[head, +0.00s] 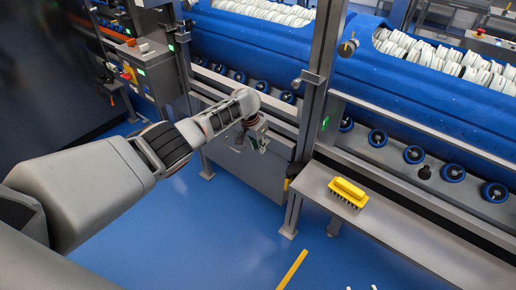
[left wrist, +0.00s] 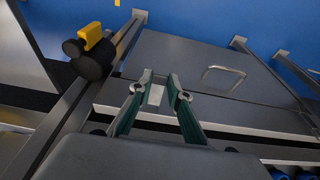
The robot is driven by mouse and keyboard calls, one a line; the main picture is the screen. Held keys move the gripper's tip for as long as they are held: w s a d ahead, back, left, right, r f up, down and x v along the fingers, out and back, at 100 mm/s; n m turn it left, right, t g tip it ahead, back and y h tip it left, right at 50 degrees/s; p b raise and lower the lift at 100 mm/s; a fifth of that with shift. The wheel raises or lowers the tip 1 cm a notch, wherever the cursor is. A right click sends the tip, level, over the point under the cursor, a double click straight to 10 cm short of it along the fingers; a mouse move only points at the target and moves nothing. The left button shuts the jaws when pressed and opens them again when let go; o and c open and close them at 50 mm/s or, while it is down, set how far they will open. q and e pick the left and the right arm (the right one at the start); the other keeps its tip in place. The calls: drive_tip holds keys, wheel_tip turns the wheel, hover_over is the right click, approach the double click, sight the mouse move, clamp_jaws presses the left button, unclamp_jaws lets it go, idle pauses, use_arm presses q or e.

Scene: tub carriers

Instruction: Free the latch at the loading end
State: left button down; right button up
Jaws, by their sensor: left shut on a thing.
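My left gripper (head: 258,144) hangs at the conveyor's front rail in the head view, beside the steel post. In the left wrist view the left gripper (left wrist: 157,92) has its green-padded fingers closed on both sides of a small pale metal piece (left wrist: 155,95). This piece is at the edge of a grey panel (left wrist: 180,60); I take it for the latch, but its shape is mostly hidden by the fingers. A black knob with a yellow part (left wrist: 90,42) sits to the left on a post, apart from the fingers.
Blue tub carriers (head: 420,85) filled with white items stand on blue rollers behind the rail. A yellow brush (head: 348,192) lies on a steel shelf (head: 400,225) to the right. A control box (head: 145,60) is at upper left. Blue floor in front is mostly open.

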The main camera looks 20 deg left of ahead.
use_arm(q)
drive_tip(key=shift+f, duration=0.1)
idle(0.5)
drive_tip(key=c, duration=1.9)
unclamp_jaws()
drive_tip(key=v, duration=1.2)
drive_tip(key=shift+w, duration=0.1)
